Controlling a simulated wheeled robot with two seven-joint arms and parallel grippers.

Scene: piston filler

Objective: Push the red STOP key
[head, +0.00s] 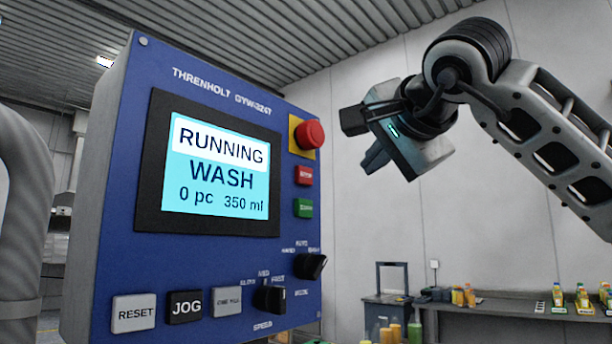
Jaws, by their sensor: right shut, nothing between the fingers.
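The blue control panel (215,300) fills the left and centre of the head view, with its lit screen (217,165) reading RUNNING, WASH, 0 pc, 350 ml. The red STOP key (304,175) is a small square key on the panel's right side; its lettering is too small to read surely. It sits below the round red mushroom button (310,134) and above the green key (303,208). My right gripper (363,141) is shut and empty, right of the red key and somewhat higher in the picture, apart from the panel. My left gripper is out of view.
Lower on the panel are two black rotary knobs (311,266) (270,299), with RESET (134,314), JOG (185,306) and another grey key (227,301). A bench (455,309) with bottles stands far back at right.

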